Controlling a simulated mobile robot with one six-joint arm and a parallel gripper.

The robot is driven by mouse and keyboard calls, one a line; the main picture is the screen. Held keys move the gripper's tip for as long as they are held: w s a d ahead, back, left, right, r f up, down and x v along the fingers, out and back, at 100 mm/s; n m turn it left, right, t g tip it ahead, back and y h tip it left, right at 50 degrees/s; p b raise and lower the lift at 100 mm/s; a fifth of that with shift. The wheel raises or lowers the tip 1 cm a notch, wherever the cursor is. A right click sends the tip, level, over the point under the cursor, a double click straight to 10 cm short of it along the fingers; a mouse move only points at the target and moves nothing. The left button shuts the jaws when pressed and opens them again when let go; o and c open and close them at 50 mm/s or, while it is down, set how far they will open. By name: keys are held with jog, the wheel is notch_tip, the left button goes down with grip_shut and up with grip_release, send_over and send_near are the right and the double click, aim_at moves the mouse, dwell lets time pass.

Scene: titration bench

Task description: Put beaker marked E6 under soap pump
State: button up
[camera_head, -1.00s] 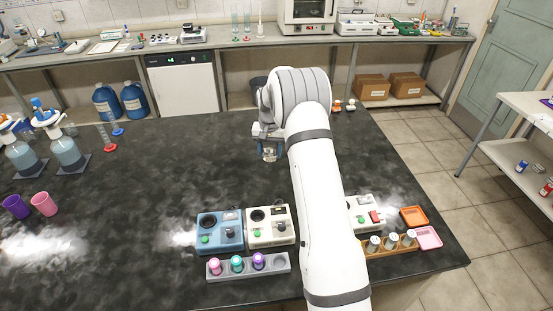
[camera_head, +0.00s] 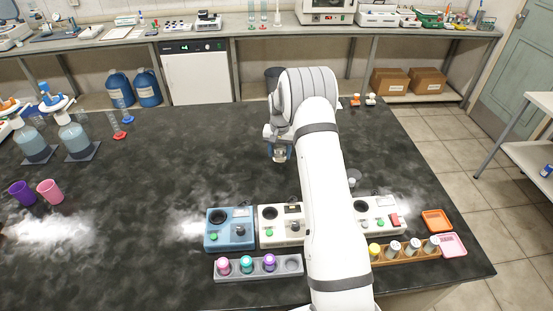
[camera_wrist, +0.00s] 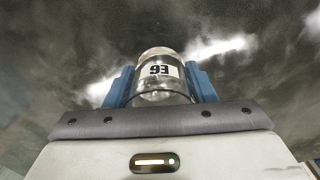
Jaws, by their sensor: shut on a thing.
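My gripper (camera_wrist: 160,87) is shut on a clear glass beaker (camera_wrist: 158,57). In the wrist view, its white label reads E6, upside down, between the two blue fingers. In the head view, my gripper (camera_head: 281,152) holds the beaker above the middle of the dark bench, and my arm hides part of the scene. Two pump bottles stand on dark square pads at the far left: one with a blue pump top (camera_head: 73,136) and one with an orange top (camera_head: 30,140). No label tells which is the soap pump. My gripper is well to their right.
Purple (camera_head: 21,193) and pink (camera_head: 49,191) cups stand in front of the pumps. Small cylinders with red and blue bases (camera_head: 119,135) stand right of them. Bench devices (camera_head: 230,232) and a grey vial rack (camera_head: 285,265) are near the front. The bench between pumps and gripper is clear.

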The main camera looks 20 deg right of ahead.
jog(key=shift+f, duration=0.95)
jog(key=shift+f, duration=0.1)
jog(key=shift+f+b, duration=0.2)
jog(key=shift+b, duration=0.15)
jog(key=o, duration=1)
jog(key=shift+r, duration=0.1)
